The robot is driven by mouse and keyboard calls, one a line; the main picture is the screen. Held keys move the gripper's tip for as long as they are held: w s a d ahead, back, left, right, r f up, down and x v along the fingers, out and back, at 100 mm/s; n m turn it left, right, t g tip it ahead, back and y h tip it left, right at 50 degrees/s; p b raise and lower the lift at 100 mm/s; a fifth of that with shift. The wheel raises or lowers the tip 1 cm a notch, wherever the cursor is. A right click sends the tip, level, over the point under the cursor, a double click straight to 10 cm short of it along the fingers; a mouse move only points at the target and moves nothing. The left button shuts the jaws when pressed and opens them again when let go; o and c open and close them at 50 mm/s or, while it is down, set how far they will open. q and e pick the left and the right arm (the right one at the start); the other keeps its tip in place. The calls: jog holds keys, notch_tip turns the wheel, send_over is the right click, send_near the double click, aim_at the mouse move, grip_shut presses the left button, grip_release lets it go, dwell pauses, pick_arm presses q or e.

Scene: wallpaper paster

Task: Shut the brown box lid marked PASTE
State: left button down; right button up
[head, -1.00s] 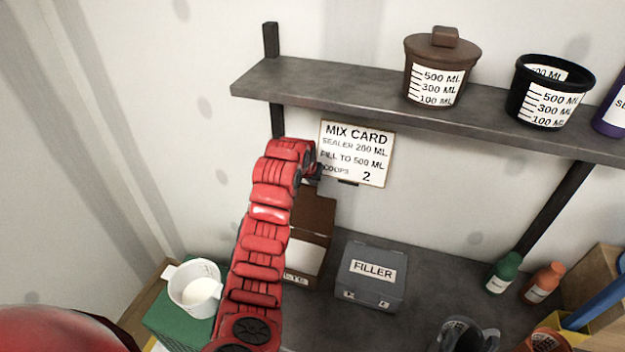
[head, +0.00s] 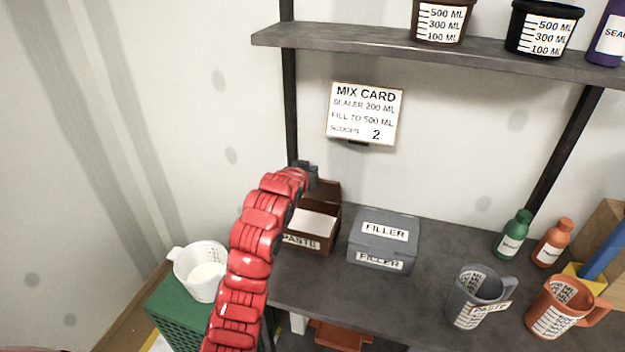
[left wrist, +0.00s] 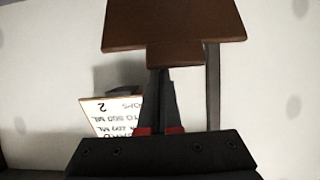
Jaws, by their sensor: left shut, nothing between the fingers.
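The brown box (head: 327,234) marked PASTE stands on the lower bench against the wall, with pale contents inside. Its brown lid (head: 328,190) is open and stands up at the back; my left arm hides part of the box and lid. My left gripper (head: 310,176) is shut and empty beside the lid, above the left part of the box. In the left wrist view the brown lid (left wrist: 175,25) and its tab are at the top, just past my closed fingers (left wrist: 159,78). I cannot tell whether they touch. My right gripper is not in view.
A grey FILLER box (head: 385,240) stands to the right of the brown box. A grey jug (head: 465,295) and an orange jug (head: 550,300) are at the right. A white tub (head: 200,268) is on a green crate at the left. The shelf (head: 420,52) overhangs behind.

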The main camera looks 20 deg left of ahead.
pick_arm(q)
jog(key=s+f+t+b, duration=0.8)
jog(key=s+f+b, duration=0.2)
jog(key=f+b, duration=0.2)
jog(key=shift+a+f+b, duration=0.15)
jog(key=shift+f+b, duration=0.2)
jog(key=shift+b, duration=0.55)
